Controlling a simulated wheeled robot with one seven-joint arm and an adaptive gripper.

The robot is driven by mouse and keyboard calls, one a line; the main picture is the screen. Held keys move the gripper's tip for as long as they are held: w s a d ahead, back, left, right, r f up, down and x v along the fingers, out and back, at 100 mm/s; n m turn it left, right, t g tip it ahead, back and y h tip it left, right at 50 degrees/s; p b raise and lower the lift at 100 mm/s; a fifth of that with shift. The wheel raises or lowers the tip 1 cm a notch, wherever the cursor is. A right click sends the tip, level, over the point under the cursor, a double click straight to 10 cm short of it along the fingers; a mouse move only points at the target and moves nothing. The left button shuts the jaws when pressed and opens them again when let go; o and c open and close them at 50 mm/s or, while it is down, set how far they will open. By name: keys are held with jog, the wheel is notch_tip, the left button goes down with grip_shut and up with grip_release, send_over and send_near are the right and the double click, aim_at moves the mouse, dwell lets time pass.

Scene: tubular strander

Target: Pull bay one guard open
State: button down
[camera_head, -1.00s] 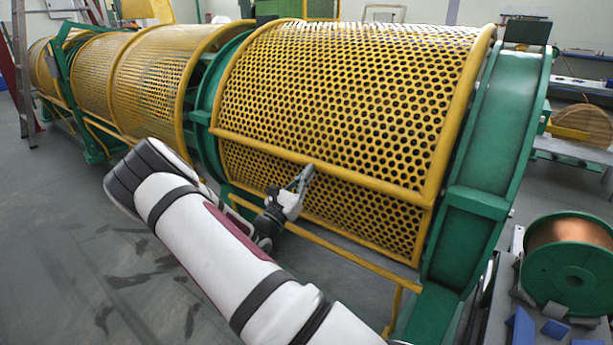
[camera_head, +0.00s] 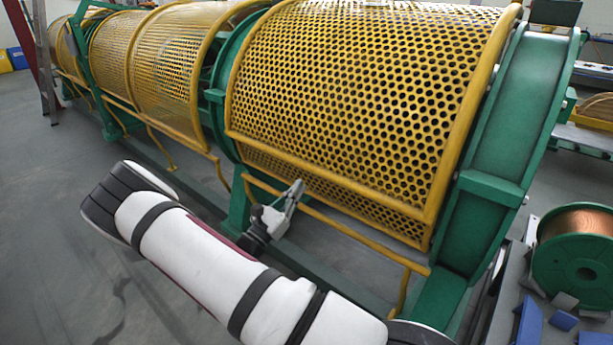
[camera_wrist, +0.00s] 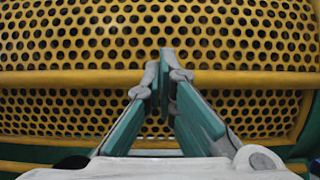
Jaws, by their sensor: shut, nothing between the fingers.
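The nearest guard (camera_head: 360,90) is a curved yellow perforated panel with a yellow tube frame, between green rings in the head view. Its lower tube (camera_head: 335,178) slopes down to the right, with more perforated mesh below it. The guard looks down. My gripper (camera_head: 297,186) is shut and empty in front of the lower mesh, just below that tube in the picture. In the wrist view, the fingertips (camera_wrist: 165,62) come together in front of a yellow horizontal tube (camera_wrist: 240,79) with mesh above and below. I cannot tell whether they touch it.
A low yellow rail (camera_head: 345,230) runs in front of the machine, beneath my gripper. A green end ring (camera_head: 505,130) and a copper wire spool (camera_head: 575,250) stand at the right. More yellow guards (camera_head: 165,70) stretch to the left. The floor at lower left is clear.

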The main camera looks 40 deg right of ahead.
jog(key=shift+s+a+f, duration=0.1)
jog(key=shift+a+f, duration=0.15)
jog(key=shift+a, duration=0.35)
jog(key=shift+r, duration=0.1)
